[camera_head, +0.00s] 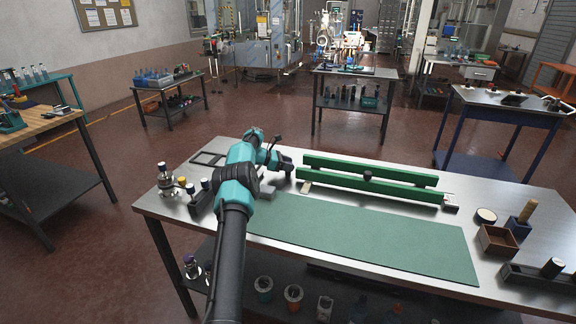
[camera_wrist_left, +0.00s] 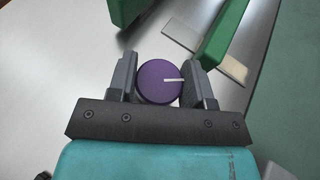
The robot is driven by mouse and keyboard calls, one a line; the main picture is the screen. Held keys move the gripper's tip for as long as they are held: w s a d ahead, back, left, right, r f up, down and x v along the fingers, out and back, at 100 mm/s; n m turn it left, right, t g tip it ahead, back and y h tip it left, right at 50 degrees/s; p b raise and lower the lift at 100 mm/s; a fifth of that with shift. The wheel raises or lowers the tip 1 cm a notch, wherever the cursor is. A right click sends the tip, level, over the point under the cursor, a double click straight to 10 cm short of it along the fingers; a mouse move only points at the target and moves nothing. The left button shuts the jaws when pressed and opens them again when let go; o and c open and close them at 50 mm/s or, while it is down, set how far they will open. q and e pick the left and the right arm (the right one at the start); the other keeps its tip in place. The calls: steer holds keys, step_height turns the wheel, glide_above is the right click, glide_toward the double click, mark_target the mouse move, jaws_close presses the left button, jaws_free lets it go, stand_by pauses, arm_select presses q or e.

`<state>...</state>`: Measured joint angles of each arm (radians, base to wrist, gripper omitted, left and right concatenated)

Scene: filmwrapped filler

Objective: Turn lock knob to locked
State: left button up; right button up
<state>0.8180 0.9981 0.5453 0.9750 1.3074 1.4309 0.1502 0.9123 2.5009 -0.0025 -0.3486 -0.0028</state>
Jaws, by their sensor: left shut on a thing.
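A round purple lock knob (camera_wrist_left: 153,84) with a white pointer line shows in the left wrist view. Its line points to the right of that picture. My left gripper (camera_wrist_left: 160,76) is shut on the knob, with one finger against each side. In the head view my left gripper (camera_head: 284,163) is at the left end of the green rails (camera_head: 375,190), and the knob is hidden behind it and the arm. No lock label or state mark is readable. My right gripper is not in view.
A green mat (camera_head: 360,241) lies along the front of the steel table. Small bottles (camera_head: 166,182) stand at the left edge. A brown open box (camera_head: 497,241) and a blue holder (camera_head: 519,226) stand at the right. The mat is clear.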

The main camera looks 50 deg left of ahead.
arm_select(q)
steer(key=shift+m+g+h, duration=0.5)
steer(key=shift+m+h, duration=0.2)
stand_by(0.3)
steer(key=o, duration=0.6)
steer(key=shift+o, duration=0.2)
